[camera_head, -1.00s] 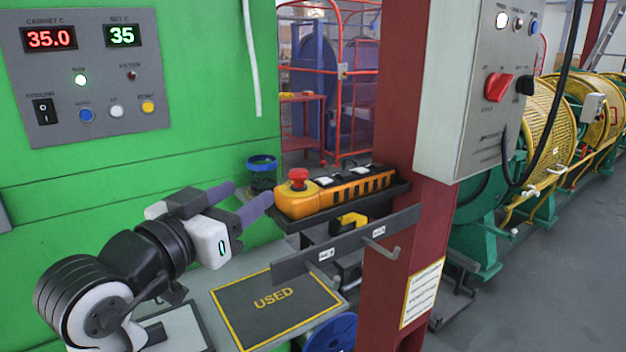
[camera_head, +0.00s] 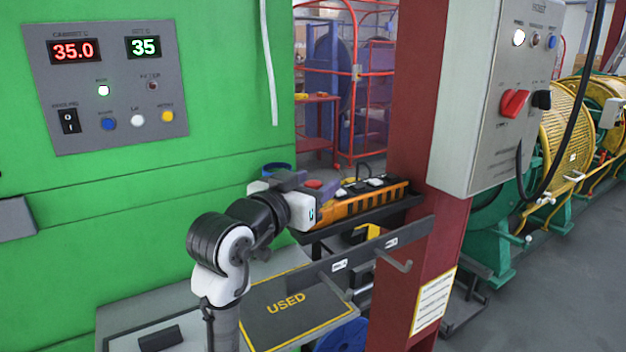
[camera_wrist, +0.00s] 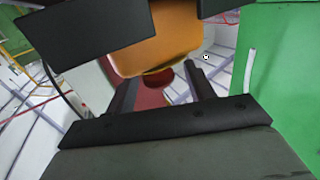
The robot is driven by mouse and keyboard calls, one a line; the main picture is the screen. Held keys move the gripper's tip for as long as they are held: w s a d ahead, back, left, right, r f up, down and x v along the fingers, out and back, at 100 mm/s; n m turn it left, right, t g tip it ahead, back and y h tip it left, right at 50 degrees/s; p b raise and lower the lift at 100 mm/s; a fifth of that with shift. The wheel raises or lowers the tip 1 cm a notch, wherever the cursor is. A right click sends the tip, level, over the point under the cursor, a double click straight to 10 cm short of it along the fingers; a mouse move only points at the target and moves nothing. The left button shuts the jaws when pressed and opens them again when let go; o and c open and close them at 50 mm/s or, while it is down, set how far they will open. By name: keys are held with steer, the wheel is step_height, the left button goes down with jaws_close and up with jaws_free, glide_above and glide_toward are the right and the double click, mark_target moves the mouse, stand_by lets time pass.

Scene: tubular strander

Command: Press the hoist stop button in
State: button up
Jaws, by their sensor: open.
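The hoist control is an orange pendant (camera_head: 362,203) lying on a dark shelf fixed to the red column. Its red stop button (camera_head: 314,184) is on top of its left end. My gripper (camera_head: 302,184) is at that end in the head view, partly covering the pendant and the button's surroundings. In the wrist view my gripper (camera_wrist: 160,84) is open, its two dark fingers apart. The orange pendant body (camera_wrist: 158,40) shows just beyond the fingers. I cannot tell whether the gripper touches the button or how far the button is in.
The red column (camera_head: 412,100) and grey switch box (camera_head: 485,100) stand right of the pendant. A dark rail with hooks (camera_head: 345,262) runs below the shelf. A green cabinet (camera_head: 200,70) is on the left. A bench with a "USED" mat (camera_head: 290,312) lies below.

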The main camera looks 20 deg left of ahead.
steer(key=shift+w, duration=0.15)
steer(key=shift+c, duration=0.3)
jaws_close()
steer(key=shift+f+b, duration=0.5)
steer(key=shift+f, duration=0.1)
steer(key=shift+o, duration=0.3)
jaws_free()
steer(key=b+v, duration=0.2)
steer(key=v, duration=1.2)
